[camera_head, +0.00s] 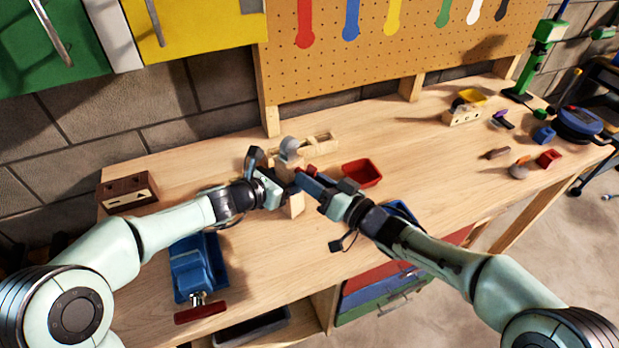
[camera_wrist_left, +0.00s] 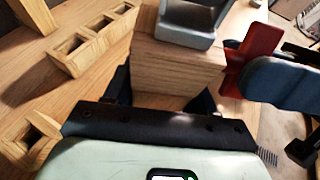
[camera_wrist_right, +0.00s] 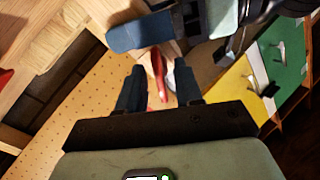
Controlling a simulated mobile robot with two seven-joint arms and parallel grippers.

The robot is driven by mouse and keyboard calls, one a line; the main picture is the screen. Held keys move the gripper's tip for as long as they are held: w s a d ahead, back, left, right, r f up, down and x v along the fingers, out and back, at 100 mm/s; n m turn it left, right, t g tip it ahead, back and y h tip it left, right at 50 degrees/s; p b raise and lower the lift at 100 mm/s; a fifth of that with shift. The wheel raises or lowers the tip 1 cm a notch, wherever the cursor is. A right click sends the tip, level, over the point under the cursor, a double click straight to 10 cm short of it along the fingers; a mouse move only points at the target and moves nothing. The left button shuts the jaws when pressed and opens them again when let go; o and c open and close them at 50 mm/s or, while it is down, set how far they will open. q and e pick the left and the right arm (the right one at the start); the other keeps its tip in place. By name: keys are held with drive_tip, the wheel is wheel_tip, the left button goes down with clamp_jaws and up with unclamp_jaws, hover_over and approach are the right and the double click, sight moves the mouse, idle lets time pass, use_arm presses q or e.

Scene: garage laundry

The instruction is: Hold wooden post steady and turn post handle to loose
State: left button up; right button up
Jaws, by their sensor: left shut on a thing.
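The wooden post (camera_head: 296,204) stands upright on the workbench with a grey piece (camera_head: 290,148) on top. My left gripper (camera_head: 283,178) is shut on the post. In the left wrist view the post (camera_wrist_left: 172,70) sits between its fingers, below the grey piece (camera_wrist_left: 190,22). The red handle (camera_wrist_left: 255,60) sticks out from the post's side. My right gripper (camera_head: 306,180) is at the handle. In the right wrist view the handle (camera_wrist_right: 158,75) lies between the two parted fingers (camera_wrist_right: 158,92), with a gap on each side.
A wooden block with square holes (camera_head: 318,146) lies behind the post. A red tray (camera_head: 362,172) stands to its right and a blue vise (camera_head: 196,268) at the front left. A pegboard (camera_head: 390,60) rises behind. The bench's middle right is clear.

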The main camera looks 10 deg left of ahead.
drive_tip(key=shift+w+a, duration=0.25)
drive_tip(key=shift+a, duration=0.15)
clamp_jaws()
